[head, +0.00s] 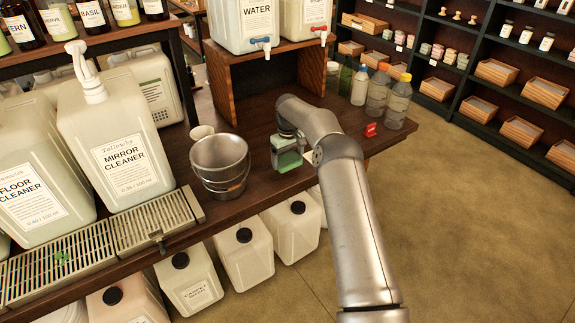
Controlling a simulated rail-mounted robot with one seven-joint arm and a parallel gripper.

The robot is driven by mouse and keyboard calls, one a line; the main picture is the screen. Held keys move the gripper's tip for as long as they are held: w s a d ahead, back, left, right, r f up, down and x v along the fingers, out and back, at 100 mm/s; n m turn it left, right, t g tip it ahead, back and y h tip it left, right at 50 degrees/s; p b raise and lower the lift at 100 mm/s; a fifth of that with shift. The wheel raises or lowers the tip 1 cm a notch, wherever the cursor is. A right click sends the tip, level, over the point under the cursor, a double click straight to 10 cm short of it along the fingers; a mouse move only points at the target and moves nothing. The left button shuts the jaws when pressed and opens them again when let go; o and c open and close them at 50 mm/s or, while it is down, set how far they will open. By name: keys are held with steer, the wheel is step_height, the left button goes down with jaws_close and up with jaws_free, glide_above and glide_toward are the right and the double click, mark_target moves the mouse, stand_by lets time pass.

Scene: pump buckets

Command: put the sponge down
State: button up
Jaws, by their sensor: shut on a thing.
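The sponge (286,158) looks like a small green block with a paler upper part, just right of the metal bucket. My gripper (287,141) is shut on it from above, and the arm reaches in from the lower right. The fingers are small and partly hidden by the wrist. The sponge is at or just above the dark wooden counter (236,122); I cannot tell whether it touches.
The metal bucket (219,165) stands close left, with a small white cup (202,132) behind it. A wooden stand (224,88) with water containers is behind. A drip grate (150,223) lies left.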

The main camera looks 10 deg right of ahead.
mark_target(288, 166)
steer(key=shift+f, duration=1.75)
steer(key=shift+f, duration=0.2)
steer(key=o, duration=0.9)
steer(key=shift+o, duration=0.2)
steer(key=shift+r, duration=0.15)
